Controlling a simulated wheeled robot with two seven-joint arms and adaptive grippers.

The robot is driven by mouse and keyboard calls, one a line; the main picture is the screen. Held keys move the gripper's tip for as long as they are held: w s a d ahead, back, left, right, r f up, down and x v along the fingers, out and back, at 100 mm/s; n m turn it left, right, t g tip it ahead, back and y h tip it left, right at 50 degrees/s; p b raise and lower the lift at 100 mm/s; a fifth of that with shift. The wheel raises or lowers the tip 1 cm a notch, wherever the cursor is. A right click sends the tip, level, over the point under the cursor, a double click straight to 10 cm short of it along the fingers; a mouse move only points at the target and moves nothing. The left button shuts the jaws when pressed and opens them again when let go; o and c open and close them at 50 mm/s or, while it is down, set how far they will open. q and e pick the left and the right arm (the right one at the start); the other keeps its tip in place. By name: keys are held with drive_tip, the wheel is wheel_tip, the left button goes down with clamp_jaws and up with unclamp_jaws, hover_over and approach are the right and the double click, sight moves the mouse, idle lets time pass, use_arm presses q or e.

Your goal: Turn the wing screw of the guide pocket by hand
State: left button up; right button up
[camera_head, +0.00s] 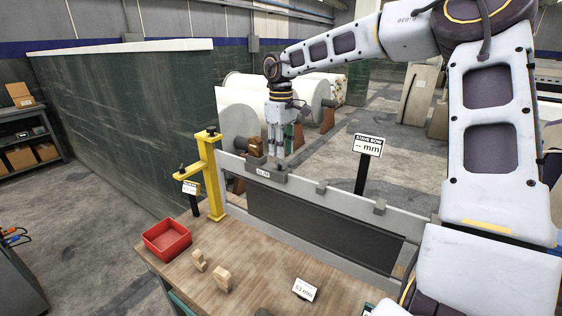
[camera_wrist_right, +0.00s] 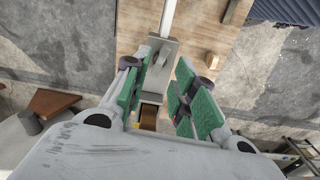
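A grey block (camera_head: 266,172) with a small label sits at the left end of the grey loom beam. A brown, knob-like part (camera_head: 257,147) stands at its upper left; I cannot make out wing shapes on it. My right gripper (camera_head: 286,150) points down just right of this brown part, above the beam. In the wrist view the right gripper (camera_wrist_right: 163,92) has its green-padded fingers apart, with a grey bracket (camera_wrist_right: 157,68) and a brown piece (camera_wrist_right: 148,117) seen between them. I cannot tell whether the fingers touch anything. My left gripper is not in view.
A yellow post (camera_head: 213,180) stands left of the beam. The wooden table (camera_head: 255,270) holds a red bin (camera_head: 167,241), two wooden blocks (camera_head: 221,278) and a "63 mm" card (camera_head: 304,289). A "mm" sign (camera_head: 369,146) stands behind the beam. Large rolls (camera_head: 240,126) are behind the gripper.

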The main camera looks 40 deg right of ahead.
sight(281, 165)
drive_tip(key=shift+f+b, duration=0.5)
drive_tip(key=shift+f, duration=1.25)
drive_tip(key=shift+r, duration=0.1)
drive_tip(key=shift+b, duration=0.4)
clamp_jaws()
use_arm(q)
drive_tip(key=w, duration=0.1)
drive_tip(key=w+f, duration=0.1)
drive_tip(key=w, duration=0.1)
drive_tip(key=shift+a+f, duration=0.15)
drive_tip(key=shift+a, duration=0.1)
